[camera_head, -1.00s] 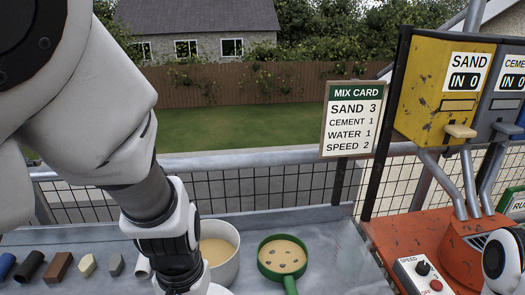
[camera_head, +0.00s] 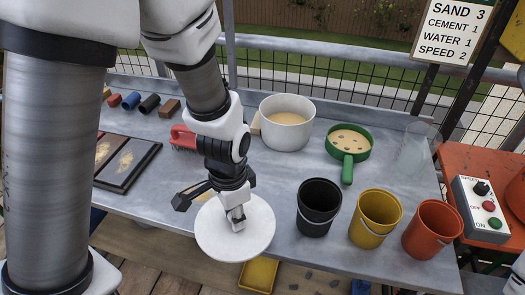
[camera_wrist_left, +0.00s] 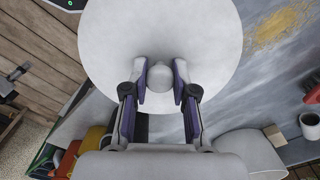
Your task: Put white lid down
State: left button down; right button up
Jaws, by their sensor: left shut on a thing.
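The white lid (camera_head: 258,235) is a flat round disc with a small knob on top. My left gripper (camera_head: 236,222) is shut on the knob from above. The left wrist view shows the two fingers (camera_wrist_left: 160,88) on either side of the knob, with the lid (camera_wrist_left: 160,28) spread out beyond. The lid looks level and overlaps the front edge of the grey table (camera_head: 270,185); I cannot tell whether it touches the table. A white pot (camera_head: 287,138) with sandy contents stands uncovered behind it.
Black (camera_head: 317,215), yellow (camera_head: 374,222) and orange (camera_head: 430,232) buckets stand right of the lid. A green sieve (camera_head: 348,150) lies behind them. A red-handled brush (camera_head: 183,137) and a dark tray (camera_head: 140,165) are to the left. A yellow container (camera_head: 259,275) sits below the table edge.

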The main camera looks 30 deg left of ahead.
pick_arm(q)
jog(key=w+a, duration=0.1)
jog(key=w, duration=0.2)
jog(key=w+a+f, duration=0.1)
jog(key=w+a, duration=0.1)
jog(key=w, duration=0.2)
jog(key=w+a, duration=0.2)
jog(key=w, duration=0.2)
jog(key=shift+f, duration=0.35)
jog(key=shift+w+a+f, duration=0.15)
jog(key=shift+f, duration=0.05)
notch_tip(320, 180, down, 2)
jog(key=shift+f, duration=0.6)
jog(key=c, duration=0.9)
grip_release()
jog(key=shift+f, duration=0.1)
notch_tip(320, 180, up, 12)
jog(key=shift+r+p, duration=0.2)
jog(key=shift+p, duration=0.3)
